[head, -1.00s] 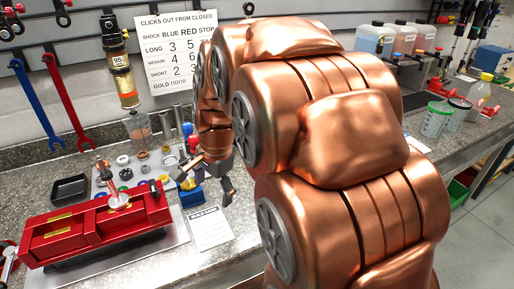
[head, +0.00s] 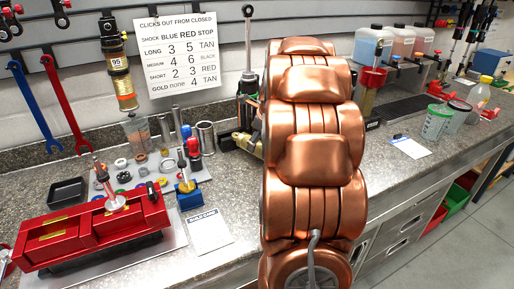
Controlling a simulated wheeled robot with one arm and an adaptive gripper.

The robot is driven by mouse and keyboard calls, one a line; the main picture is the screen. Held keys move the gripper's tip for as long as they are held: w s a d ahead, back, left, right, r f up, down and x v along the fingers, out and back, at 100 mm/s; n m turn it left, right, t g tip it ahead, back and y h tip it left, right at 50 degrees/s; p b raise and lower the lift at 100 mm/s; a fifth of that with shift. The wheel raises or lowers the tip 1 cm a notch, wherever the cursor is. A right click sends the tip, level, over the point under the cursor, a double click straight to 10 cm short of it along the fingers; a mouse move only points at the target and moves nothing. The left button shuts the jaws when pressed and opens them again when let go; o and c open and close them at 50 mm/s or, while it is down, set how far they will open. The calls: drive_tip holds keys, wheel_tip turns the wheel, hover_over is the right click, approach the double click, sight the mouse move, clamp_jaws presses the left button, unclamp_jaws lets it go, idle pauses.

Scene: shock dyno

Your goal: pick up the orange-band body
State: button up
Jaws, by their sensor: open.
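I cannot make out an orange band clearly on any body. Several bare metal tubes stand at the back of the parts area, among them a thin tube (head: 177,118) and a wider tube (head: 206,138). Beside them stand small parts with a blue top (head: 186,132) and a red-orange top (head: 193,146).
A red vise-like fixture (head: 62,236) fills the front left of the counter, with a black tray (head: 67,192) behind it. A white card (head: 208,231) lies right of it. A black and brass shock (head: 247,100) stands close beside my arm. Cups (head: 436,122) stand far right.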

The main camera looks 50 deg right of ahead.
drive_tip(key=shift+p+x, duration=0.8)
drive_tip(key=shift+x, duration=1.75)
drive_tip(key=shift+w+a, duration=0.1)
drive_tip(key=shift+a, duration=0.1)
drive_tip(key=shift+c, duration=0.4)
clamp_jaws()
drive_tip(key=shift+r, duration=0.1)
drive_tip(key=shift+d+r+b, duration=0.1)
drive_tip(key=shift+r+b, duration=0.5)
drive_tip(key=shift+r, duration=1.2)
drive_tip(key=s+a+b, duration=0.1)
drive_tip(key=s+a, duration=0.1)
drive_tip(key=s, duration=0.2)
drive_tip(key=s+a+r+b, duration=0.1)
drive_tip(key=s+a, duration=0.1)
drive_tip(key=s, duration=0.3)
drive_tip(key=s+a+b, duration=0.1)
drive_tip(key=s+a, duration=0.1)
drive_tip(key=s, duration=0.3)
drive_tip(key=shift+s+a+r, duration=0.2)
drive_tip(key=shift+s+a, duration=0.05)
drive_tip(key=shift+a, duration=0.15)
